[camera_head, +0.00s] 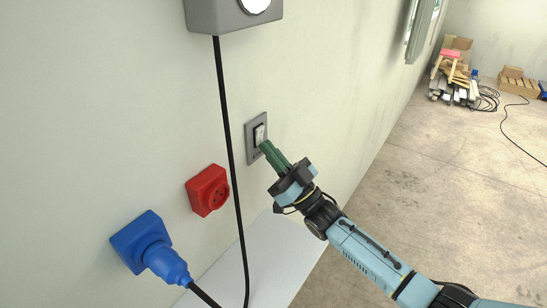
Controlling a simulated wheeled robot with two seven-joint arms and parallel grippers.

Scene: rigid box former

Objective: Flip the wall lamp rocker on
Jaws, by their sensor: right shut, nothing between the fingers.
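The rocker switch (260,134) is a pale rocker in a grey plate (251,152) on the wall. My right gripper (266,147) has green fingers that are shut with nothing between them. Its fingertips are at the lower edge of the rocker; I cannot tell whether they touch it. The fingertips hide a little of the plate. A grey box with a round white face (232,16), perhaps the wall lamp, is cut off at the top of the view. My left gripper is not in view.
A black cable (229,130) hangs from the grey box, left of the switch. A red socket (207,190) and a blue socket with a blue plug (150,245) are lower left on the wall. A white surface (262,262) lies below. Clutter (455,80) stands far off on open floor.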

